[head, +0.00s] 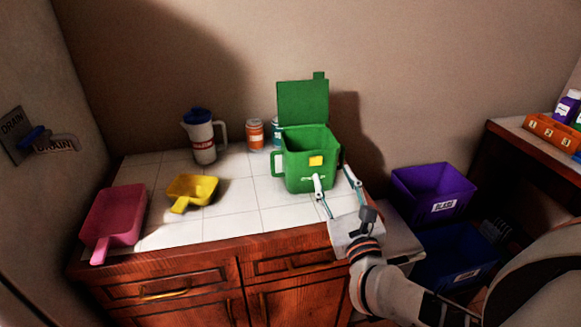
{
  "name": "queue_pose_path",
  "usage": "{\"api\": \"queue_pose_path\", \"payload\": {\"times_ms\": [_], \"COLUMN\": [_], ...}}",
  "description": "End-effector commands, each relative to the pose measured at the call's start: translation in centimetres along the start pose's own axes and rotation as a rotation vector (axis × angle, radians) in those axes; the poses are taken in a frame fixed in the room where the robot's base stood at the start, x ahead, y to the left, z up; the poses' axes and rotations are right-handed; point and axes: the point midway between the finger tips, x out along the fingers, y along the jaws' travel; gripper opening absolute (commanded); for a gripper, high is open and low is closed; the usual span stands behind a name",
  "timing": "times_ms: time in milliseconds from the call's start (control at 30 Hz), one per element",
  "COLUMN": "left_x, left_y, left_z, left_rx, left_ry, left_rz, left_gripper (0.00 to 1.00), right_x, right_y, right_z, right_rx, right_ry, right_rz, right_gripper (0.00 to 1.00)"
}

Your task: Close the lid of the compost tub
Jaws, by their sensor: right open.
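The green compost tub (309,172) stands on the white tiled counter, with a handle on its left side and a yellow patch on its front. Its green lid (303,103) is open and stands upright at the back edge, with a small tab on top. My right gripper (335,182) is open at the tub's front right corner. One finger shows in front of the tub's front face and the other beside its right side. I cannot tell whether they touch it. My left gripper is not in view.
A white jug with a blue lid (203,137), an orange jar (255,134) and a partly hidden teal jar (277,132) stand left of the tub. A yellow scoop (194,188) and a pink dustpan (114,216) lie further left. Purple (432,190) and blue (455,252) bins stand right.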

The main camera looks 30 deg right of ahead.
Motion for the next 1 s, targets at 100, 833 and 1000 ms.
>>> {"api": "queue_pose_path", "payload": {"times_ms": [100,833,1000], "left_x": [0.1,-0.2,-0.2], "left_y": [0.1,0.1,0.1], "left_z": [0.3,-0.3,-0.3], "left_rx": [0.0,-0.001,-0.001], "left_ry": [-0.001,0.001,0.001], "left_rz": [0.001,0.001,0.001], "left_gripper": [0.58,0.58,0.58], "right_x": [0.2,7.5,7.9], "right_y": [-0.1,0.1,0.1], "right_z": [-1.5,-3.5,-3.6], "right_rx": [0.16,0.235,0.235], "right_ry": [0.098,0.152,0.153], "right_rz": [-0.001,-0.003,-0.002], "right_gripper": [0.42,0.42,0.42]}}
